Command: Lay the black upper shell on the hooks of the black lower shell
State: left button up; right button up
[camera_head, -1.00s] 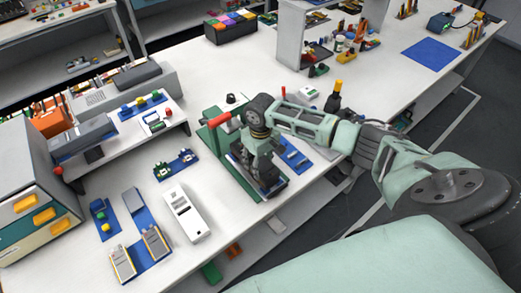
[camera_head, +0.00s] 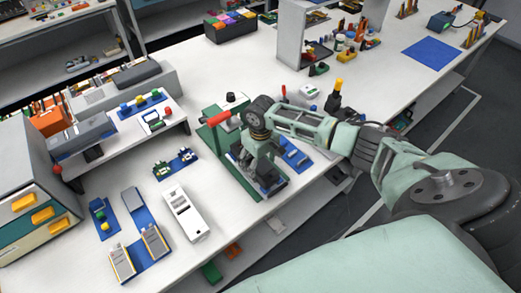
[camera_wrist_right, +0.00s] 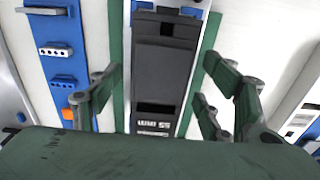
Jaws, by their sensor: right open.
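My right gripper (camera_head: 262,180) points down over a fixture with a green upright on the workbench. In the right wrist view its fingers (camera_wrist_right: 165,95) are spread apart, one on each side of a black shell (camera_wrist_right: 163,70). The shell is a long dark block with recesses and pale lettering at its near end. A gap shows between the fingers and its sides. I cannot tell whether this is the upper shell, the lower shell or both stacked. In the head view the gripper hides much of it, and the hooks cannot be made out. My left gripper is not in view.
A red handle (camera_head: 219,118) stands beside my right wrist. A blue mat with small parts (camera_head: 294,153) lies right of the fixture. A white device (camera_head: 185,212) and blue trays (camera_head: 140,245) lie left. Bare white bench shows between them.

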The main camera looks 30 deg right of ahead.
aim_at(261, 164)
notch_tip(261, 164, up, 12)
dwell(0.6)
jog(key=shift+f, duration=0.1)
dwell(0.6)
